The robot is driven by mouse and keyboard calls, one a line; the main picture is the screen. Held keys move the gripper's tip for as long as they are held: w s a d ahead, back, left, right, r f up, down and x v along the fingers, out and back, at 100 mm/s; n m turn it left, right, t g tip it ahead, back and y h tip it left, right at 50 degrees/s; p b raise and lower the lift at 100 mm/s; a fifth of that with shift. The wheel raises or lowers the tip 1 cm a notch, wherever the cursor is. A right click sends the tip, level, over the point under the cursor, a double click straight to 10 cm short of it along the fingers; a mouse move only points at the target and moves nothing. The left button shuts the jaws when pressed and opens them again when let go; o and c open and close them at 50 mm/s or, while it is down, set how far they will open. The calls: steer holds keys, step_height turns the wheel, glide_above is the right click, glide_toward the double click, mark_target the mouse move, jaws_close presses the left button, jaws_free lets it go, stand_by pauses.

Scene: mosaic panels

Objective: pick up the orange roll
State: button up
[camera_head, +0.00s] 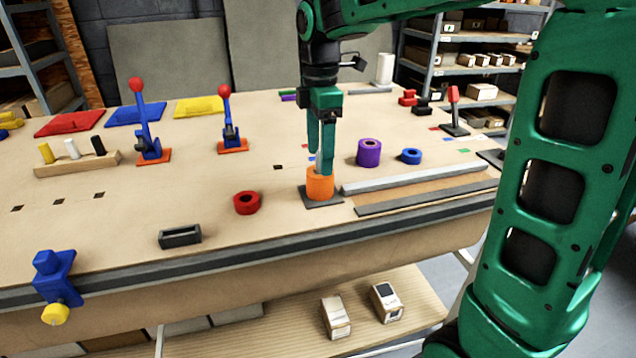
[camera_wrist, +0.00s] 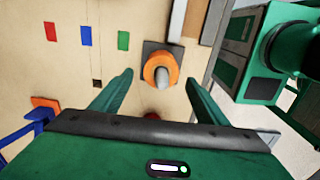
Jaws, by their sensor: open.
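The orange roll (camera_head: 319,188) stands upright on a dark square base (camera_head: 335,201) near the table's front edge. In the wrist view the roll (camera_wrist: 150,67) shows as a ring around a grey peg (camera_wrist: 162,75). My gripper (camera_head: 320,164) points down from above, fingers apart and empty. One fingertip overlaps the roll's top in the head view; I cannot tell if it touches. In the wrist view the roll lies between the lines of the two fingers (camera_wrist: 159,77). The roll's far side is hidden.
A purple roll (camera_head: 369,153) and a blue ring (camera_head: 411,156) stand to the right behind. A red ring (camera_head: 246,203) lies to the left. A grey bar (camera_head: 412,179) runs close on the right. Lever stands (camera_head: 152,145) rise farther left. The table left of the roll is mostly clear.

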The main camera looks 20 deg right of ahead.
mark_target(320, 176)
steer(key=shift+f, duration=3.35)
steer(key=shift+c, duration=0.3)
steer(key=c, duration=1.1)
steer(key=shift+c, duration=0.2)
steer(key=shift+r, duration=0.1)
step_height(320, 176, up, 25)
